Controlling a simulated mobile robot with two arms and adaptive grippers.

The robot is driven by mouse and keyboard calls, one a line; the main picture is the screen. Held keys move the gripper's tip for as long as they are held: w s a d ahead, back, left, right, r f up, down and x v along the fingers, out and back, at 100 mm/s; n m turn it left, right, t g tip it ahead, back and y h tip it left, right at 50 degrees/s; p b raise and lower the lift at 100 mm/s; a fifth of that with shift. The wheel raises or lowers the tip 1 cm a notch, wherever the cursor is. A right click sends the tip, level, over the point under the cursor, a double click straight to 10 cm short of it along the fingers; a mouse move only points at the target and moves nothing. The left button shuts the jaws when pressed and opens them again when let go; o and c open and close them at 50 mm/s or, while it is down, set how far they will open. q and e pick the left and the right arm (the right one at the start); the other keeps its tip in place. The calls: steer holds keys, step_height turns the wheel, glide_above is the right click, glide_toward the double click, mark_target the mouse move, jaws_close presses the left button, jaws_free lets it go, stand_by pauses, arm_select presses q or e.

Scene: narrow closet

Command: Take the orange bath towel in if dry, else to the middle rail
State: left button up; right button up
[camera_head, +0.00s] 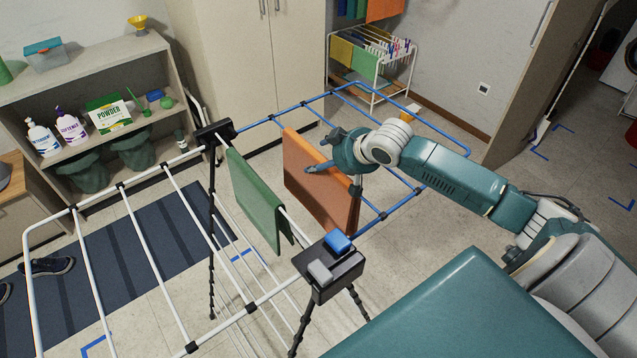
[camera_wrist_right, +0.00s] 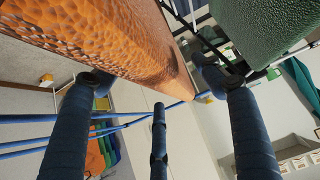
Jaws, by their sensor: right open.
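The orange bath towel (camera_head: 318,187) hangs over a rail on the blue wing of the drying rack (camera_head: 404,204). My right gripper (camera_head: 324,153) is open at the upper part of the towel, its fingers over and beside it. In the right wrist view the orange towel (camera_wrist_right: 105,35) is close, with a bumpy surface, and reaches between the spread fingers of my right gripper (camera_wrist_right: 153,77). I cannot tell whether a finger touches it. A green towel (camera_head: 256,197) hangs on the middle part of the rack and also shows in the wrist view (camera_wrist_right: 262,28). My left gripper is out of view.
The rack's white wing (camera_head: 125,187) extends left, with bare rails. A black end block (camera_head: 330,268) with a blue and a grey button stands near me. A shelf (camera_head: 88,95) with bottles and a powder box is at the back left. A small rack (camera_head: 372,62) holds other cloths.

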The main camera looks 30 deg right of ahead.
steer(key=shift+x, duration=1.35)
jaws_close()
steer(key=shift+r, duration=0.15)
